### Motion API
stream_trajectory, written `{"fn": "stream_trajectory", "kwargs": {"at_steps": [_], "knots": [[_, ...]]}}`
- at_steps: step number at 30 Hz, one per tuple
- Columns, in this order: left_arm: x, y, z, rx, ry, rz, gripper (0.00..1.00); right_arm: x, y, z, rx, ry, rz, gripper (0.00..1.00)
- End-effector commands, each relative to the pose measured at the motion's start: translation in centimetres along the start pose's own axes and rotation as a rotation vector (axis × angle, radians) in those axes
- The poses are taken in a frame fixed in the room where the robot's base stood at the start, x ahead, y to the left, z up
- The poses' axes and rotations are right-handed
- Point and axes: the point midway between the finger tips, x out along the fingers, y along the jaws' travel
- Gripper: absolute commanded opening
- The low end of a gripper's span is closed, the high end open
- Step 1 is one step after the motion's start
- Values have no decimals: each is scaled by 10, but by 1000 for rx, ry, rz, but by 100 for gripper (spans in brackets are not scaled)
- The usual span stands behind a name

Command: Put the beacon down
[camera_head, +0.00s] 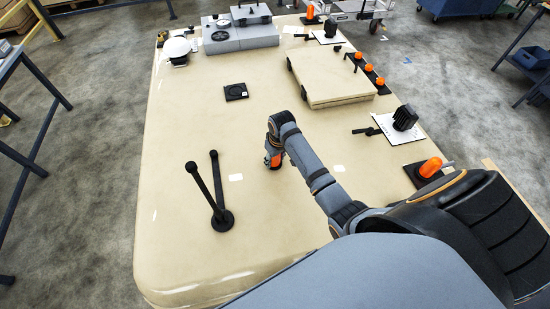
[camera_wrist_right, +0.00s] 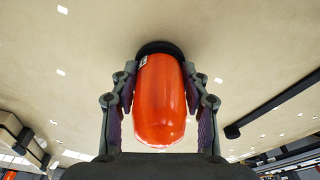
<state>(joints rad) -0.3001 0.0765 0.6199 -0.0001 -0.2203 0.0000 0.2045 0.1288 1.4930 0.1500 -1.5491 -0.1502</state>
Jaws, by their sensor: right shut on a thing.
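An orange beacon (camera_wrist_right: 160,100) with a dark round base fills the middle of the right wrist view. My right gripper (camera_wrist_right: 160,95) has a finger on each side of it and is shut on it. In the head view my right gripper (camera_head: 274,160) is low over the middle of the cream surface (camera_head: 190,120), with a bit of the orange beacon (camera_head: 276,161) showing below it. The base faces the cream surface; I cannot tell whether it touches. A black square pad with a ring (camera_head: 236,92) lies farther back, to the left of the gripper. My left gripper is not in view.
A black two-armed stand (camera_head: 218,196) rises left of my right arm. Another orange beacon (camera_head: 430,168) stands at the right edge. A cream box (camera_head: 328,77) and several orange-topped pieces (camera_head: 369,67) are back right. Grey cases (camera_head: 240,36) and a white helmet (camera_head: 177,48) are at the back.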

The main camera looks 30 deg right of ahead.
Motion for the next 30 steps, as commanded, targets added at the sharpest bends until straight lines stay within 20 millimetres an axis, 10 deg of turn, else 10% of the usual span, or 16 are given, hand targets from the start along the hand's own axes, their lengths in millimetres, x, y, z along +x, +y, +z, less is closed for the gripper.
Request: {"fn": "stream_trajectory", "kwargs": {"at_steps": [2,3,7,19,30], "knots": [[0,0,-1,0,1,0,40,2,0,0,0,0,0,9],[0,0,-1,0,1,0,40,2,0,0,0,-1,0,50],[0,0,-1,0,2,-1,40,2,0,0,0,-1,0,68],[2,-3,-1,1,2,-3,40,-5,0,-1,0,3,1,69],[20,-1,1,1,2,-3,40,-88,1,-1,0,5,2,69]]}}
